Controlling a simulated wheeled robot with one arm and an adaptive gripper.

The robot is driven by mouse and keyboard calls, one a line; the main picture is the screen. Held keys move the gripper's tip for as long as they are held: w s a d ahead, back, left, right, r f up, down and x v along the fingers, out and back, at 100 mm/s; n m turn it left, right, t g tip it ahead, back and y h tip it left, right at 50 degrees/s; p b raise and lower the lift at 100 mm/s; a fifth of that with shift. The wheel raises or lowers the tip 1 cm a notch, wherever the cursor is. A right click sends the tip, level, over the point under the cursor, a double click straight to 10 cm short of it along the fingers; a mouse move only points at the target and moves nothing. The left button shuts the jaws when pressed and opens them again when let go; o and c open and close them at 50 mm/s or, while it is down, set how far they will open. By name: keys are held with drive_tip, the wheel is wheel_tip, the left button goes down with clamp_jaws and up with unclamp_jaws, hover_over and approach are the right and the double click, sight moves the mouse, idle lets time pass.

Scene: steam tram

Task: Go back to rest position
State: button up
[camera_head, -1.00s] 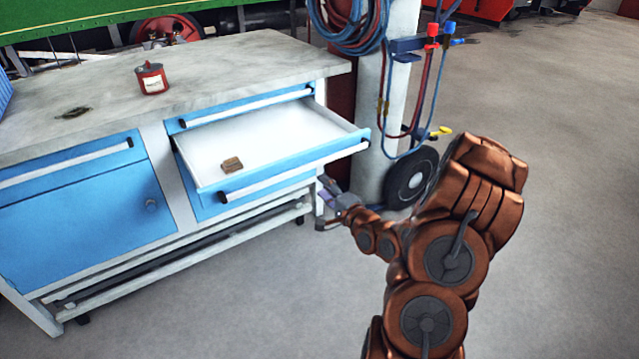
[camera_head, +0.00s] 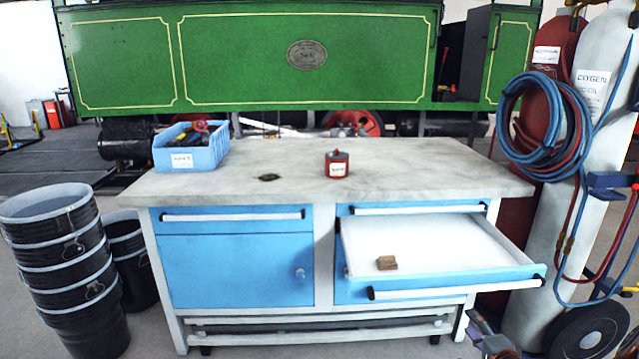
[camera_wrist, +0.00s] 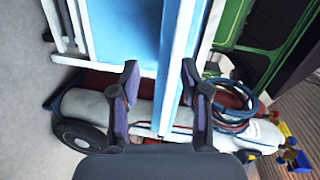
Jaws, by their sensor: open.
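My gripper (camera_wrist: 160,88) is open in the wrist view, its two dark, purple-padded fingers apart with nothing held between them. The blue and white drawer side shows beyond and between the fingers; I cannot tell how far off it is. In the head view, part of my arm shows at the bottom edge, right of the workbench (camera_head: 250,200).
On the bench top are a blue bin (camera_head: 190,155) with dark items, a red can (camera_head: 337,164) and a small dark green item (camera_head: 269,177). Stacked black buckets (camera_head: 65,270) stand left. Gas cylinders (camera_head: 590,130) with hoses (camera_head: 545,125) stand close on the right.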

drive_tip(key=s+a+f+n+g+h, duration=0.1)
drive_tip(key=s+a+f+n+g, duration=0.1)
drive_tip(key=s+a+n+g, duration=0.6)
drive_tip(key=s+a+r+n+g, duration=0.3)
drive_tip(key=s+a+r+g, duration=0.15)
drive_tip(key=s, duration=0.55)
drive_tip(key=s+a+r+n+g, duration=0.25)
drive_tip(key=s+a, duration=0.35)
drive_tip(key=s, duration=0.3)
drive_tip(key=s+a+r+n+g, duration=0.3)
drive_tip(key=s+a+r+g, duration=0.15)
drive_tip(key=s, duration=0.55)
wheel_tip(320, 180, up, 22)
drive_tip(key=t+p, duration=0.1)
drive_tip(key=p, duration=2)
drive_tip(key=shift+s+r, duration=0.15)
drive_tip(key=shift+s, duration=0.2)
drive_tip(key=shift+m, duration=0.25)
drive_tip(key=shift+c, duration=0.8)
